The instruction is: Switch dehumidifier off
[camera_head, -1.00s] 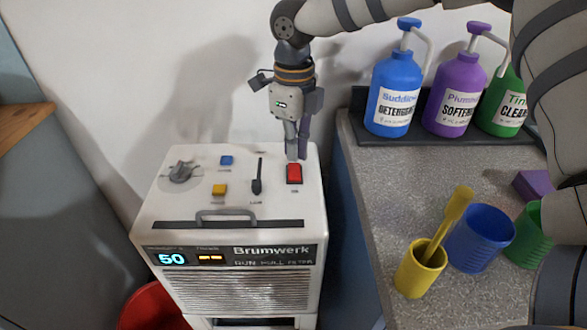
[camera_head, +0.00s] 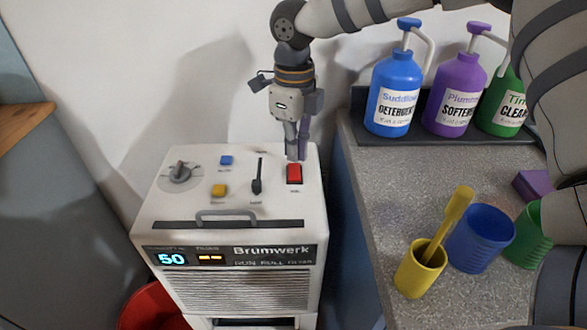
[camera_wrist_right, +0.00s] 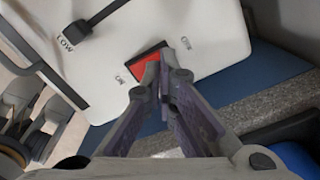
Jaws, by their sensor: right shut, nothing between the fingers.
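The white dehumidifier (camera_head: 235,235) stands at the lower left, its front display lit with "50" and an orange indicator. On its top are a red rocker switch (camera_head: 294,174), a black slider lever (camera_head: 257,178), a grey knob (camera_head: 180,174), a blue button (camera_head: 226,160) and a yellow button (camera_head: 219,190). My right gripper (camera_head: 297,158) is shut and empty, pointing down at the far edge of the red switch. In the right wrist view, the fingertips (camera_wrist_right: 163,62) overlap the red switch (camera_wrist_right: 146,64); contact is unclear.
A counter (camera_head: 400,195) to the right holds blue (camera_head: 393,95), purple (camera_head: 457,98) and green (camera_head: 505,105) pump bottles, plus yellow (camera_head: 420,270), blue (camera_head: 480,238) and green (camera_head: 528,235) cups. A red bucket (camera_head: 152,307) stands at the lower left.

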